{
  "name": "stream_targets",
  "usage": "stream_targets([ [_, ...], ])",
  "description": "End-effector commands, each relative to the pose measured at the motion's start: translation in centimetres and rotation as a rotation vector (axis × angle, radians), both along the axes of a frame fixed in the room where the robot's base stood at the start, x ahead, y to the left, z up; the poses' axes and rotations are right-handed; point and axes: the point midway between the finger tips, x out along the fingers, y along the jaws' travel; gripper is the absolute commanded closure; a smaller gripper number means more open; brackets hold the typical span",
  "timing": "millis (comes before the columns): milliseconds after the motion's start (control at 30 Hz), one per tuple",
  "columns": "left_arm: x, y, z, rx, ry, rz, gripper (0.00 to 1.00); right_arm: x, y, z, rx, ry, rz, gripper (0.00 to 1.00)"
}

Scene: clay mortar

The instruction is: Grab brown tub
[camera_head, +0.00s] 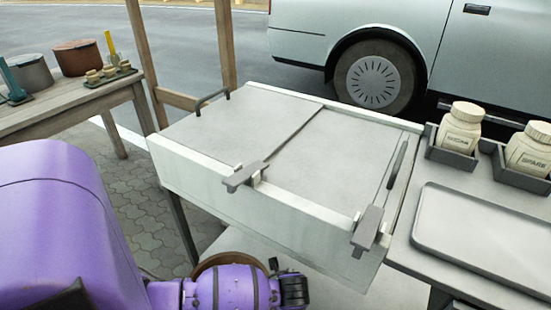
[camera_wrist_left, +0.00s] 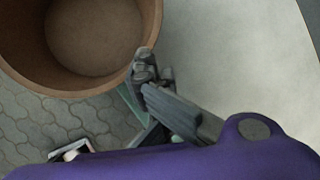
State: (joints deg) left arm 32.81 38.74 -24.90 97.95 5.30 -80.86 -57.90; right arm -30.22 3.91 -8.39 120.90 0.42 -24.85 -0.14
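A brown round tub (camera_head: 235,258) shows only its rim and upper inside in the head view, low beside the white cabinet; my purple left arm covers the rest. In the left wrist view the open, empty-looking tub (camera_wrist_left: 152,20) fills the upper left. My left gripper (camera_wrist_left: 146,68) has dark finger parts at the tub's lower right rim. One part overlaps the rim in the picture; I cannot tell whether it touches or clamps it. The finger gap is not clear. My right gripper is in neither view.
The white cabinet (camera_head: 230,195) with lids and handles stands just beyond my left arm. A grey tray (camera_head: 480,235) and labelled jars (camera_head: 461,128) are at the right. Another brown pot (camera_head: 78,58) and a grey pot (camera_head: 30,74) stand on a wooden table (camera_head: 65,108) at the left.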

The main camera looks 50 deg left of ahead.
Motion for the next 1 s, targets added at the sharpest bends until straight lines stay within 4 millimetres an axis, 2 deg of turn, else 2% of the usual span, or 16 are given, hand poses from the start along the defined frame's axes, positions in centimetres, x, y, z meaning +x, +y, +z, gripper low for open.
stream_targets([
  [633, -0.22, -0.46, 0.28, 0.001, -0.001, 0.000, 1.00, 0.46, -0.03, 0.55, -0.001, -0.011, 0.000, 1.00],
  [1000, -0.20, -0.45, 0.30, 0.002, -0.001, 0.000, 0.52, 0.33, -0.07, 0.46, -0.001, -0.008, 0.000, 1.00],
])
